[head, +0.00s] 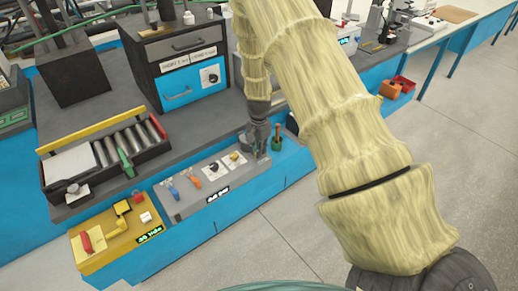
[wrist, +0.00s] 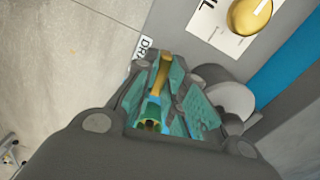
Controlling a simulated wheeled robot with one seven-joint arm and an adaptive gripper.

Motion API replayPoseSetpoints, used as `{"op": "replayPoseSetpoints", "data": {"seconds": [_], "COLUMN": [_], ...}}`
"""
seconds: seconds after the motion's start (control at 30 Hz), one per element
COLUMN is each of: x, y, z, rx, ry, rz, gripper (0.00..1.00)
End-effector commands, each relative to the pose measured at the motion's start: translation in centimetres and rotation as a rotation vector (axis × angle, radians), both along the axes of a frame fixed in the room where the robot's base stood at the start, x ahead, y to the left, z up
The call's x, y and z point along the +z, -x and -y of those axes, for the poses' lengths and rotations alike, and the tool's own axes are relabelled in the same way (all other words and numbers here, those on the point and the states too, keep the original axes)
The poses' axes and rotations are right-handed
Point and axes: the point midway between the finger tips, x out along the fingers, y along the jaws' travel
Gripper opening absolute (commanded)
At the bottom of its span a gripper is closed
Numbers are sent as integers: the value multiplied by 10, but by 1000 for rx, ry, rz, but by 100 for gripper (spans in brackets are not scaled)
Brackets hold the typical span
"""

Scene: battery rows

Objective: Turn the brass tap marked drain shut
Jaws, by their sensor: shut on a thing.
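The brass tap (wrist: 164,66) shows in the wrist view as a narrow brass lever between the teal finger pads. My gripper (wrist: 170,88) is shut on the lever, with a pad on each side. In the head view my gripper (head: 258,147) is down at the right end of the grey panel (head: 226,181) and hides the tap there. The fingers cover much of the tap body, so I cannot tell how far it is turned.
A round brass knob (wrist: 250,14) on a white plate is close by. The panel also carries a black dial (head: 211,168), an orange lever (head: 195,181) and a blue lever (head: 173,191). Open floor lies in front.

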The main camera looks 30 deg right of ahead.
Motion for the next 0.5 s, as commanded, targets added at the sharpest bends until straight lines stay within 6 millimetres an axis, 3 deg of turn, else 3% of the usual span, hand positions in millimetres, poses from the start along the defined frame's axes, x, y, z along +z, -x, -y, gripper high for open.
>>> {"op": "replayPoseSetpoints", "data": {"seconds": [0.5], "x": [1], "y": [-1], "z": [1], "rx": [-179], "ry": [2], "rz": [2], "gripper": [0]}}
